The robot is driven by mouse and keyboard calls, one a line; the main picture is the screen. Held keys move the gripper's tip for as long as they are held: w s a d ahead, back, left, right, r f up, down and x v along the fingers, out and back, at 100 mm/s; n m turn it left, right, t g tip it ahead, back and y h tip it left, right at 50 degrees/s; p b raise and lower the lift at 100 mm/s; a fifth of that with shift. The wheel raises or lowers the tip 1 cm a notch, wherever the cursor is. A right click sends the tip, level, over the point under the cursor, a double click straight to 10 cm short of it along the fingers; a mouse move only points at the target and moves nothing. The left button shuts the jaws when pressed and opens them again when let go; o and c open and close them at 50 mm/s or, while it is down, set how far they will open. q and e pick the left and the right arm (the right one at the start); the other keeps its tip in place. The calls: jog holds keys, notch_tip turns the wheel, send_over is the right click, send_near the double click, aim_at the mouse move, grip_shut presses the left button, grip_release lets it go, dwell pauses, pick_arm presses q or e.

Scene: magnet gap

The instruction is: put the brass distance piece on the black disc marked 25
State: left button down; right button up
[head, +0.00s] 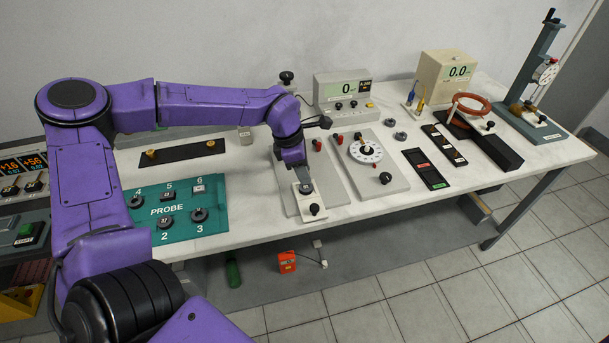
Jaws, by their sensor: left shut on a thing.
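Two small brass-coloured pieces, one at the left (152,153) and one at the right (210,144), sit on a black strip at the back left of the bench. I cannot tell which is the distance piece. Small dark round discs, one of them at the lower left (165,222), lie on the teal PROBE board (180,233). I cannot make out a 25 on any. My left gripper (305,187) points down over a pale plate with a black knob (315,209), right of the board. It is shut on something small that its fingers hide. My right gripper is out of view.
A white dial (366,151) on a grey plate stands right of my left gripper, with a meter (343,98) behind. Black trays (426,169), an orange ring (471,105) and a tall gauge stand (542,70) are further right. The bench front is mostly clear.

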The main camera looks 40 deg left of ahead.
aim_at(304, 186)
pick_arm(q)
jog(key=f, duration=0.1)
jog(key=w+f, duration=0.1)
jog(key=f, duration=0.1)
jog(key=shift+a+f, duration=0.2)
jog(key=shift+f, duration=0.1)
jog(key=shift+w+f, duration=0.1)
jog(key=shift+f, duration=0.35)
jog(key=shift+f, duration=0.2)
jog(key=c, duration=0.8)
grip_release()
jog(key=shift+a+r, duration=0.1)
jog(key=shift+r, duration=0.5)
jog(key=v, duration=1.1)
jog(key=shift+r, duration=0.1)
